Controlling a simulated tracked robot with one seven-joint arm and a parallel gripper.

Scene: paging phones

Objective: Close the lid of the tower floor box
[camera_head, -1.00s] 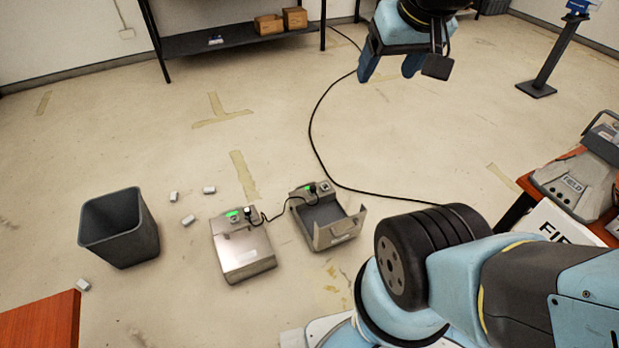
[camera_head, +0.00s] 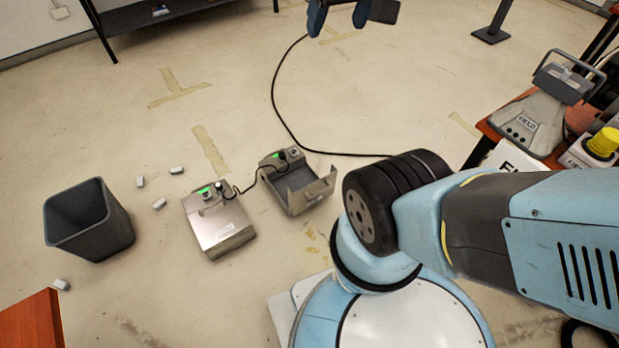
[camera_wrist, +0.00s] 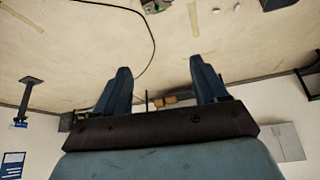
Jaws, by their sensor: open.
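Two silver floor boxes stand on the floor in the head view. The left floor box (camera_head: 220,230) has a flat, shut lid. I cannot read which is the tower one. My gripper (camera_head: 338,18) is at the top edge, partly cut off, far from both boxes. In the wrist view my gripper (camera_wrist: 160,70) is open and empty; part of a box shows at the top edge.
A grey bin (camera_head: 88,220) and several small white blocks (camera_head: 159,204) lie left of the boxes. A black cable (camera_head: 285,120) runs across the floor behind them. A table with a FIELD phone (camera_head: 535,120) stands right. My arm fills the lower right.

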